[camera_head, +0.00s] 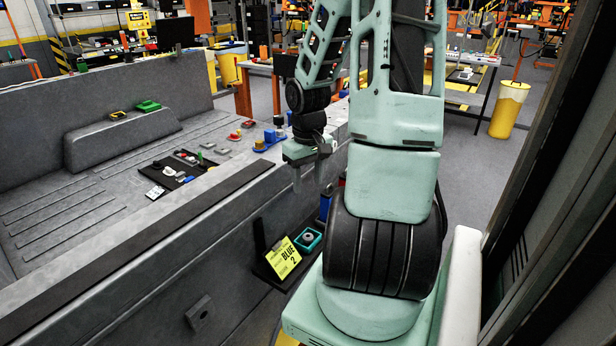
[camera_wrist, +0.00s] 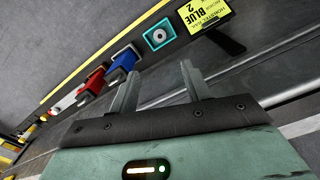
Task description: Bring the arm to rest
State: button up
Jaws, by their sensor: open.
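My gripper (camera_head: 311,178) hangs from my arm beside the right edge of the grey carrier bed, fingers pointing down. In the wrist view my gripper (camera_wrist: 160,88) shows two fingers spread apart with nothing between them. Beyond the fingertips in that view are a teal square holder (camera_wrist: 160,34), a blue bin (camera_wrist: 126,55) and a red bin (camera_wrist: 93,84), all apart from the fingers.
The grey carrier bed (camera_head: 60,240) fills the left, with a black tray (camera_head: 176,168) of small parts on it. A yellow "BLUE 2" sign (camera_head: 283,258) and the teal holder (camera_head: 308,240) are low on its side. A yellow bin (camera_head: 508,110) stands on open floor at right.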

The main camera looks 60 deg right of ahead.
dwell(0.4)
jog(key=w+a+r+n, duration=0.1)
jog(key=w+a+n, duration=0.1)
jog(key=a, duration=0.6)
jog(key=w+a+r+n, duration=0.1)
jog(key=w+a+n, duration=0.1)
jog(key=a, duration=0.7)
jog(key=w+a+r+n, duration=0.2)
jog(key=a, duration=0.6)
jog(key=shift+w+a+r+n, duration=0.1)
jog(key=shift+w+a+n, duration=0.1)
jog(key=shift+w+n, duration=0.1)
jog(key=s+a+r+n, duration=0.1)
jog(key=s+a+n, duration=0.2)
jog(key=s+a, duration=0.3)
jog(key=s+a+r+n, duration=0.2)
jog(key=s+a, duration=0.4)
jog(key=a, duration=0.7)
jog(key=shift+s+n+y, duration=0.3)
jog(key=shift+s+n, duration=0.1)
jog(key=shift+n, duration=0.3)
